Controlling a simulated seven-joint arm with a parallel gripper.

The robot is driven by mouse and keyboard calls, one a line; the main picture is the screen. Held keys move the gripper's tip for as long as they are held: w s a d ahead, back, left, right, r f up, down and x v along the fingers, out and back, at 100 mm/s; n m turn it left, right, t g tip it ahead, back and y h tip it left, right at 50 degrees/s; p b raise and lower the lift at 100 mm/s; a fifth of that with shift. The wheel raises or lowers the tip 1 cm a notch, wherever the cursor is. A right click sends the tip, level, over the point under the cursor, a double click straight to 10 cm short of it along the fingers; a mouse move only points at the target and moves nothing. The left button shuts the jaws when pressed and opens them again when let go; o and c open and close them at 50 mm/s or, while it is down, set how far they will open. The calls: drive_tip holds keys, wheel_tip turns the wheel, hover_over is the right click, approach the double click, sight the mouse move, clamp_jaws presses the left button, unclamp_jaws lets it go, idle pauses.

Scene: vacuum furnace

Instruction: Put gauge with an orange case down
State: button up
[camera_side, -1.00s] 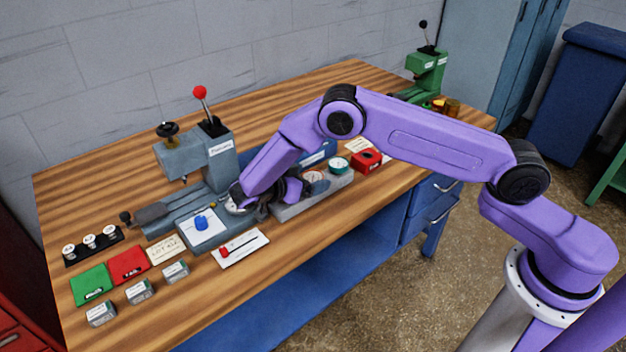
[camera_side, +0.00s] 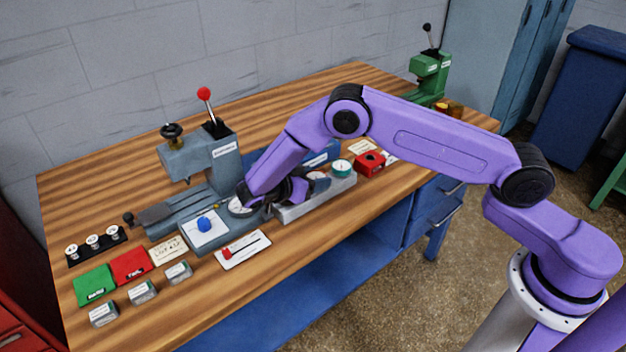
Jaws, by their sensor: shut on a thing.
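My gripper (camera_side: 296,190) is low over the left part of a grey tray (camera_side: 338,188), at the front middle of the bench. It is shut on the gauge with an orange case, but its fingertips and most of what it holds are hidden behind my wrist. No orange rim stands out clearly now. A dark round shape (camera_side: 318,180) shows just right of my gripper in the tray; I cannot tell whether it is a gauge face or an empty seat. A gauge with a teal rim (camera_side: 341,168) sits at the tray's right end.
A grey press (camera_side: 205,160) with a red-knobbed lever stands left of my wrist. A white dial (camera_side: 240,206) is close to my wrist's left. A red block (camera_side: 370,163) is right of the tray. A card with a red slider (camera_side: 243,250) lies in front. Bare wood runs along the front edge.

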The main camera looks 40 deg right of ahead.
drive_tip(key=shift+r, duration=0.45)
drive_tip(key=s+d+r, duration=0.3)
drive_tip(key=s+r, duration=0.9)
drive_tip(key=s, duration=0.1)
drive_tip(key=w+d+r+n+t+y, duration=0.4)
drive_tip(key=d+n+t+y, duration=0.3)
drive_tip(key=n, duration=0.5)
drive_tip(key=shift+w+r+n+t+y, duration=0.55)
drive_tip(key=shift+t+y, duration=0.55)
drive_tip(key=shift+t, duration=0.8)
drive_tip(key=shift+s+r, duration=0.1)
drive_tip(key=shift+r, duration=0.1)
